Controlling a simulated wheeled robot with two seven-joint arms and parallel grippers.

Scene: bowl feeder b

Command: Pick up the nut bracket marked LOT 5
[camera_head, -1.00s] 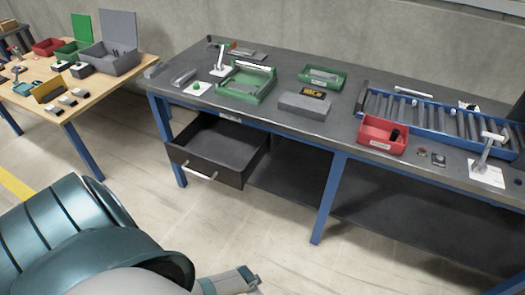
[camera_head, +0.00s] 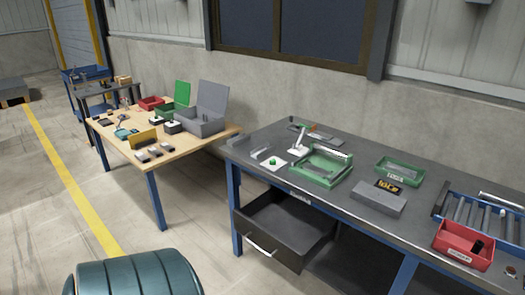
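No LOT 5 marking is readable in this view, so I cannot tell which piece is the nut bracket. Small grey metal pieces (camera_head: 261,153) lie at the left end of the dark workbench (camera_head: 345,200). A green fixture tray (camera_head: 321,183) with grey parts in it stands beside them. Another green bin (camera_head: 399,174) farther right holds items too small to make out. Neither gripper is in view; only a teal part of my own body shows at the bottom edge.
A wooden table (camera_head: 199,147) with a grey open box (camera_head: 203,124), bins and small parts stands at the left. The workbench's drawer (camera_head: 272,240) is open. A red bin (camera_head: 464,245) and roller conveyor (camera_head: 485,216) are at the right.

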